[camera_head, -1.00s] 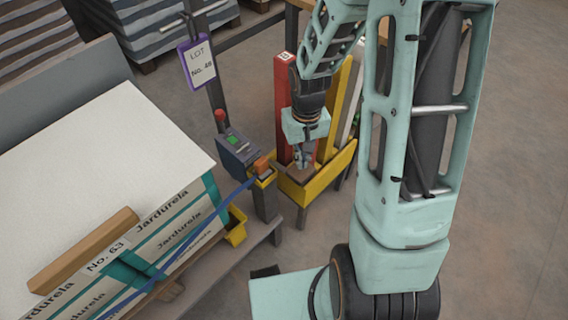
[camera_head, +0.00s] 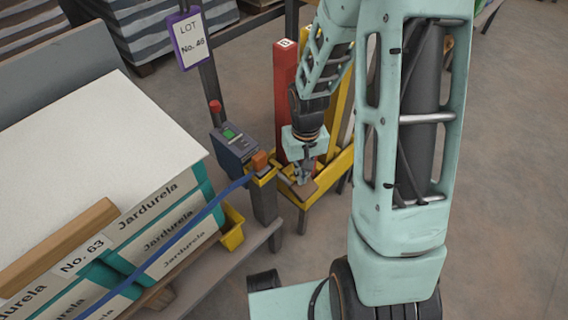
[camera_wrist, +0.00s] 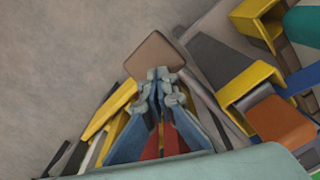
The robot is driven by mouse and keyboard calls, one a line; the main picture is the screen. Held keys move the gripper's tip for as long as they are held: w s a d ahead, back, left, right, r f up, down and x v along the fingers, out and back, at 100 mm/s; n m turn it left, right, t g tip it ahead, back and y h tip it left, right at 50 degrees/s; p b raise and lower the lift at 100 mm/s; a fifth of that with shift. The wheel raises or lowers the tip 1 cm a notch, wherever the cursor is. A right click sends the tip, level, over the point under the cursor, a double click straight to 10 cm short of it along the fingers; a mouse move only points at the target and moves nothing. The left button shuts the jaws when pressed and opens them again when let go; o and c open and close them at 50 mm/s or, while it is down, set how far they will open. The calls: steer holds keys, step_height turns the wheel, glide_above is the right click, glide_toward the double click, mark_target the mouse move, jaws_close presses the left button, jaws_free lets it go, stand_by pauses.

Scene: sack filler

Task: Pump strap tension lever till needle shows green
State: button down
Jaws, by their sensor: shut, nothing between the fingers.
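The strap tensioner (camera_head: 263,173) is a yellow bracket with an orange block on top, at the end of a blue strap (camera_head: 190,225). It shows at the right of the wrist view (camera_wrist: 250,85). A flat brown pad (camera_wrist: 153,58) lies just beyond my fingertips in the wrist view; I cannot tell whether it is the lever's end or whether they touch. My gripper (camera_head: 302,178) is shut and empty, pointing down to the right of the tensioner; its fingertips (camera_wrist: 160,74) meet in the wrist view. A dark box (camera_head: 232,147) shows a green patch; no needle is readable.
A yellow bin (camera_head: 328,175) with upright red and yellow boards stands close around my gripper. A stack of labelled sacks (camera_head: 170,215) on a pallet fills the left. A post with a lot sign (camera_head: 188,40) stands behind. Floor at the right is clear.

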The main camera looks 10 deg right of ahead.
step_height(320, 180, up, 9)
steer(key=p, duration=0.7)
steer(key=shift+r+p, duration=0.2)
steer(key=shift+p, duration=0.2)
step_height(320, 180, down, 10)
steer(key=b, duration=0.8)
steer(key=shift+r, duration=0.1)
step_height(320, 180, up, 10)
steer(key=p, duration=0.8)
stand_by(0.4)
